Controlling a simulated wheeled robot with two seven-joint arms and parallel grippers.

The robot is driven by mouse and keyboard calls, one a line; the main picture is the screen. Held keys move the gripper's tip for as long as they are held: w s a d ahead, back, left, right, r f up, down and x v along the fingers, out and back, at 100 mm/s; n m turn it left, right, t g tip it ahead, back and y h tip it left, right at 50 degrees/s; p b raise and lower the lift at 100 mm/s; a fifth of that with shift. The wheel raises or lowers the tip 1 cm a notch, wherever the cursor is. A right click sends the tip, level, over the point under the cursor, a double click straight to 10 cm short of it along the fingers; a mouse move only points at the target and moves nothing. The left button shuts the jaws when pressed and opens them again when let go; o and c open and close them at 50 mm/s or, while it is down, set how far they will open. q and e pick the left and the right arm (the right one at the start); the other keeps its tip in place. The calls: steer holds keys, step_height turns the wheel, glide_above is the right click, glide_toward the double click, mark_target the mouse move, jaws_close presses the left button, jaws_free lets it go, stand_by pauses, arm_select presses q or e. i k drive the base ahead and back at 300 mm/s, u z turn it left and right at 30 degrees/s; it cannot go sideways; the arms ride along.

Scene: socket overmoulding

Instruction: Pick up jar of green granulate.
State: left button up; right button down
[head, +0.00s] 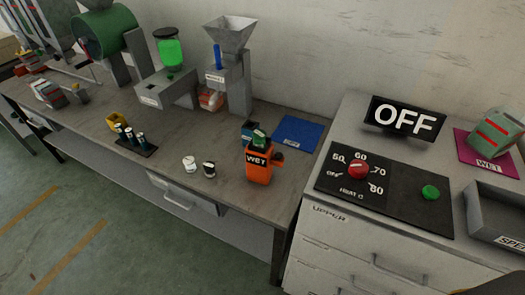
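A clear jar with bright green content (170,52) sits upside down or upright, I cannot tell which, on top of a grey machine (166,88) at the back of the long table. Its top is dark. Several small dark cylinders with light tops (129,136) stand on a dark tray on the table.
A grey hopper machine (228,75) stands right of the jar. An orange box marked WET (259,165), two small white and dark cups (189,163) and a blue mat (297,132) lie nearer. A cabinet with a heat dial (358,170) and an OFF sign (404,118) stands right.

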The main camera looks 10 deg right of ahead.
mark_target(258, 136)
steer(key=k, duration=0.65)
steer(key=z, duration=1.3)
